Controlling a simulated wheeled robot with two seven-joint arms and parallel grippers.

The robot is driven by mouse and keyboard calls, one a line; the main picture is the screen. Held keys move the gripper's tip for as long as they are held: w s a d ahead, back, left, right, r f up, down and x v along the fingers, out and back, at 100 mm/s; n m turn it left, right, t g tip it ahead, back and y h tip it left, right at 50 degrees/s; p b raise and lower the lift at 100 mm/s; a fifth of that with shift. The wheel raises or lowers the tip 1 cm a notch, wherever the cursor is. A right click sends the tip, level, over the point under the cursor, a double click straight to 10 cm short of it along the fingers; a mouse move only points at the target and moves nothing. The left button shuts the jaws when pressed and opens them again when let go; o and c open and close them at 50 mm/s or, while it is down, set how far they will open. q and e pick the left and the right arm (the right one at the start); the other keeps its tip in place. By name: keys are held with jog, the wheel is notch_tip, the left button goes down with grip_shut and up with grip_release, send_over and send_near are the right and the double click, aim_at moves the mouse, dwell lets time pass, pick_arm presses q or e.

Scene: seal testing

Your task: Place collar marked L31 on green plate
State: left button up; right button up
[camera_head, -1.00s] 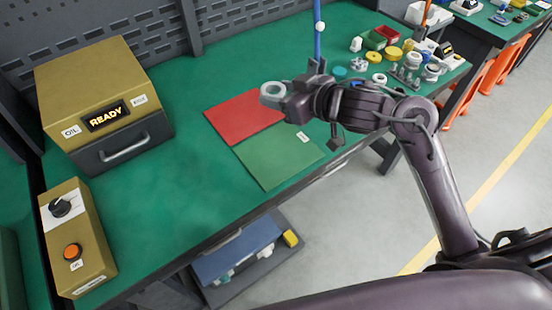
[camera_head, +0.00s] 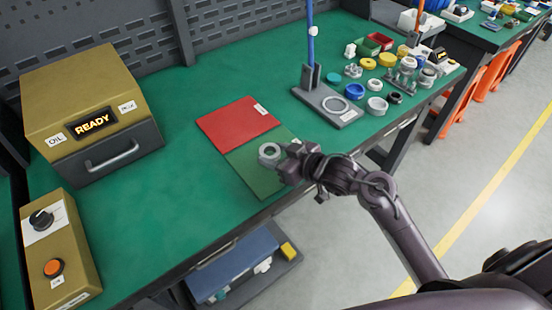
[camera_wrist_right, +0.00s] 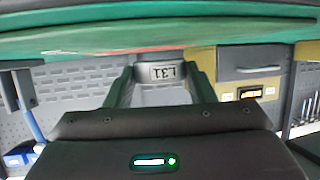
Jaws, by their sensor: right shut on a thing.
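The grey ring-shaped collar (camera_head: 269,153) is held in my right gripper (camera_head: 283,160), over the green plate's upper part in the head view. In the right wrist view the label L31 shows on the collar (camera_wrist_right: 163,72), upside down, between the two fingers (camera_wrist_right: 160,88). The green plate (camera_head: 258,176) lies on the bench next to the red plate (camera_head: 236,122). The collar and gripper cover part of the green plate. I cannot tell how far the collar is above it. My left gripper is not in view.
A yellow READY box (camera_head: 85,112) and a control box (camera_head: 55,245) stand at the left. Several rings and parts crowd the bench's right side. The bench's front edge runs close below the green plate.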

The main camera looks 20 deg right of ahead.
jog(key=shift+f, duration=0.7)
jog(key=shift+f, duration=0.2)
jog(key=o, duration=1.3)
jog(key=shift+c, duration=0.2)
jog(key=shift+r, duration=0.1)
jog(key=shift+s+d+r, duration=0.1)
jog(key=shift+s+r, duration=0.05)
jog(key=v, duration=1.1)
jog(key=shift+s, duration=0.3)
jog(key=shift+d, duration=0.1)
